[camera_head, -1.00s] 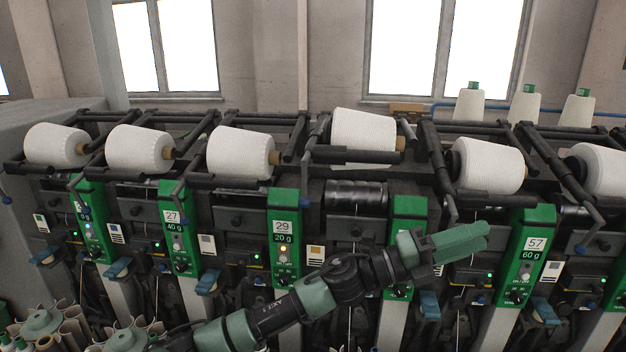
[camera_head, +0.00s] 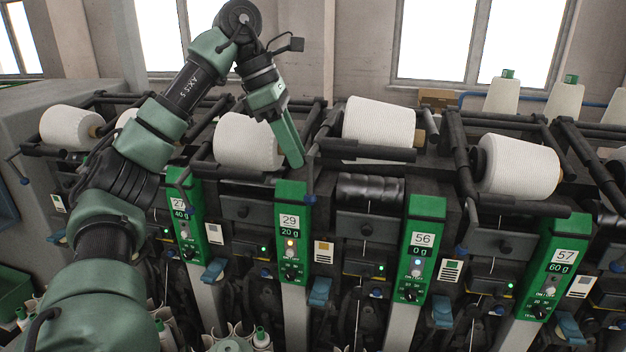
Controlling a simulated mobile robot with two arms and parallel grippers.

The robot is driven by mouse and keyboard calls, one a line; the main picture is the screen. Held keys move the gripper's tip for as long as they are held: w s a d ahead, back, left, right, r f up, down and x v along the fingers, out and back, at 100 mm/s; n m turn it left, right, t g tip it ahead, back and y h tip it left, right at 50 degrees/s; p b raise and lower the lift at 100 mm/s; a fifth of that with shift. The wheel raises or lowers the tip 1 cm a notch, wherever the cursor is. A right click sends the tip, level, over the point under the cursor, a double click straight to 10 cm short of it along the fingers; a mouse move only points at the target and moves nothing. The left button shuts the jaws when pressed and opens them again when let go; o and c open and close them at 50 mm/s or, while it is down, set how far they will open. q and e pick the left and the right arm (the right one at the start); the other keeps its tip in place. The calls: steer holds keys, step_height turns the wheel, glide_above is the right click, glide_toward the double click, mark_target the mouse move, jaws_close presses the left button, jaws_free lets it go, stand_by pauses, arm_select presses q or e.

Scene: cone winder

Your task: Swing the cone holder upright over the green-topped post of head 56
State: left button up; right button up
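The green-topped post of head 56 (camera_head: 422,240) stands right of centre, labelled "56" and "0 g". To its upper left, a white cone (camera_head: 378,125) sits in a dark cone holder (camera_head: 360,152), above and apart from the bare dark drum (camera_head: 370,188). A dark lever with a blue knob (camera_head: 310,198) hangs at the holder's left, beside post 29. My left gripper (camera_head: 296,160) points downward near this lever, in front of the cone of head 29. Its fingers are seen edge-on, so their opening and any contact are unclear. My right gripper is out of view.
Post 29 (camera_head: 291,235) stands below my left gripper, and post 57 (camera_head: 555,260) is at the right. Neighbouring cones (camera_head: 515,166) rest in lower holders. My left arm covers much of the left side. Spare cones (camera_head: 565,100) stand at the back right.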

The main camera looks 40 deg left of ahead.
mark_target(310, 193)
arm_select(q)
steer(key=x, duration=0.7)
steer(key=shift+w+d+f, duration=0.1)
steer(key=shift+d+f, duration=0.05)
jaws_close()
steer(key=shift+f, duration=0.2)
stand_by(1.1)
